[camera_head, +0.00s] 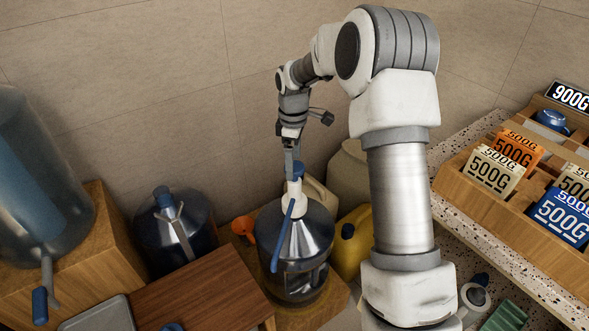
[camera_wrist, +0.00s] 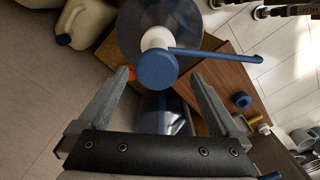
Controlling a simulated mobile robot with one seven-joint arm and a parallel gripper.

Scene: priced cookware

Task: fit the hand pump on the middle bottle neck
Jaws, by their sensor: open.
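The hand pump has a blue head (camera_head: 295,171), a white collar (camera_head: 292,206) and a long blue spout (camera_head: 283,236). It stands upright on the neck of a clear bottle (camera_head: 297,262), the rightmost of three large bottles in the head view. How firmly the collar sits cannot be told. My gripper (camera_head: 291,160) is open, pointing down at the blue head. In the wrist view, my gripper (camera_wrist: 161,78) has its fingers apart on either side of the blue head (camera_wrist: 156,71), with visible gaps. The white collar (camera_wrist: 155,38) and bottle (camera_wrist: 158,14) show beyond.
A bottle with a blue top (camera_head: 176,235) and a large bottle (camera_head: 40,185) stand to the left. A wooden table (camera_head: 200,292) is in front. A yellow jug (camera_head: 352,245) stands close on the right. A shelf with price cards (camera_head: 516,148) is at far right.

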